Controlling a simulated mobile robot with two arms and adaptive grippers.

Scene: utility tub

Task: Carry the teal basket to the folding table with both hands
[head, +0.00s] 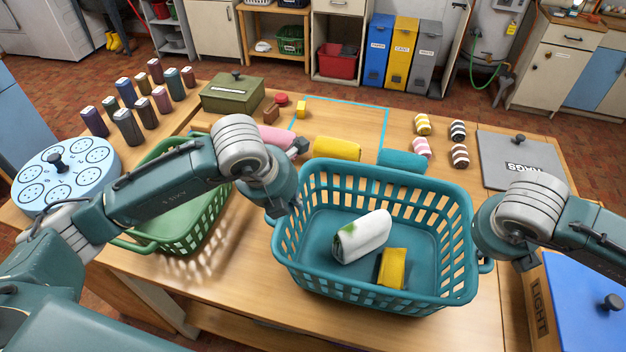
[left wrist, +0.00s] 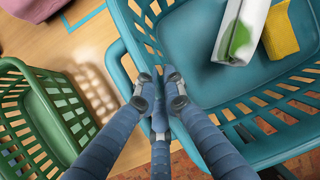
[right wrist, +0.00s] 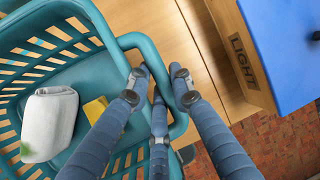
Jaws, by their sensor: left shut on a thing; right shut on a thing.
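The teal basket (head: 377,292) is in front of me at the near side of the wooden table (head: 245,297). It holds a white roll with a green patch (head: 361,237) and a folded yellow cloth (head: 392,268). My left gripper (left wrist: 160,88) is shut on the basket's left handle (left wrist: 117,62). My right gripper (right wrist: 160,85) is shut on its right handle (right wrist: 158,48). In the head view both sets of fingertips are largely hidden behind my arms and the rim. The basket looks roughly level; I cannot tell whether its base touches the table.
A green basket (head: 205,225) stands close on the left. Rolled cloths, yellow (head: 337,149) and teal (head: 402,160), lie just behind the teal basket. A grey RAGS lid (head: 519,160) is at back right. A blue-lidded LIGHT bin (head: 585,300) stands at front right.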

